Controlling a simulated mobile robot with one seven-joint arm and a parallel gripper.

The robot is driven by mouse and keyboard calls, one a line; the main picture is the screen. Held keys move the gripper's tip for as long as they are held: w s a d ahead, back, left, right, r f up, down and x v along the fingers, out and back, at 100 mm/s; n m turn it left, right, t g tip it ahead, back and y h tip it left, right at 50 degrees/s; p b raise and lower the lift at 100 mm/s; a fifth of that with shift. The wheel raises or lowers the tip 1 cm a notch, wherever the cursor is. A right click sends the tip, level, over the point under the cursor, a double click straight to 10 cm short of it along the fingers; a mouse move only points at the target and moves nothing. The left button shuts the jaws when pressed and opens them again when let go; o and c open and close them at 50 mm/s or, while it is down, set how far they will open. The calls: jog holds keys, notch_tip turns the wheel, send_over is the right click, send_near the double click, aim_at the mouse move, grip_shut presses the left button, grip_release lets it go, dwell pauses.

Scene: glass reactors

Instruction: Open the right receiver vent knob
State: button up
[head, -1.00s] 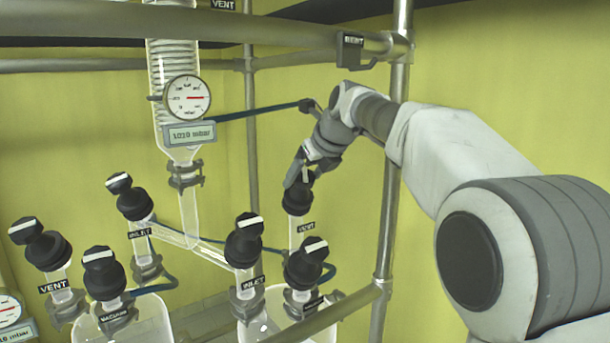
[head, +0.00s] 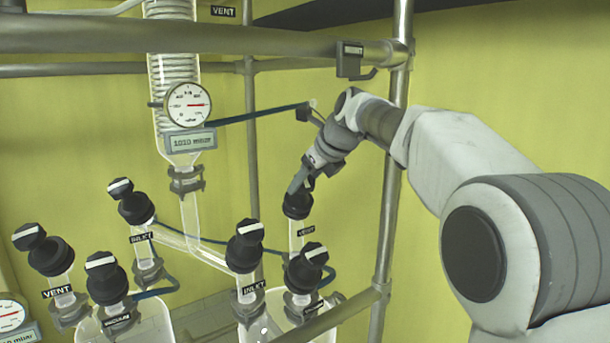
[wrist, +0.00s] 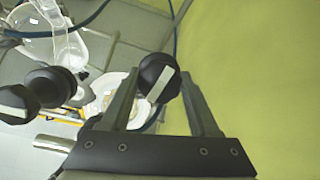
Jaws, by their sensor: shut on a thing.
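The right receiver vent knob (head: 297,204) is a black knob on a glass neck, with a VENT label (head: 306,231) below it. In the wrist view the knob (wrist: 158,76) shows a pale bar lying diagonally across its top. My gripper (head: 299,184) comes down on it from above right. In the wrist view the fingers of my gripper (wrist: 161,84) stand on either side of the knob, shut on it. In the head view the fingers hide the top of the knob.
An INLET knob (head: 245,246) and another black knob (head: 306,268) stand close by. More knobs stand to the left. A metal frame post (head: 388,220) rises just right of the knob, with a rail (head: 350,308) below. A gauge (head: 188,104) hangs upper left.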

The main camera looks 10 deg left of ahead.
jog(key=n+g+p, duration=0.1)
jog(key=n, duration=0.3)
jog(key=shift+r, duration=0.1)
jog(key=n+g, duration=0.1)
jog(key=n, duration=0.3)
jog(key=shift+n, duration=0.4)
jog(key=n+g, duration=0.1)
jog(key=n, duration=0.3)
jog(key=shift+g, duration=0.3)
jog(key=shift+n+g+h, duration=0.3)
jog(key=shift+n+h, duration=0.1)
jog(key=shift+n, duration=1.5)
jog(key=shift+n, duration=0.3)
jog(key=o, duration=1.4)
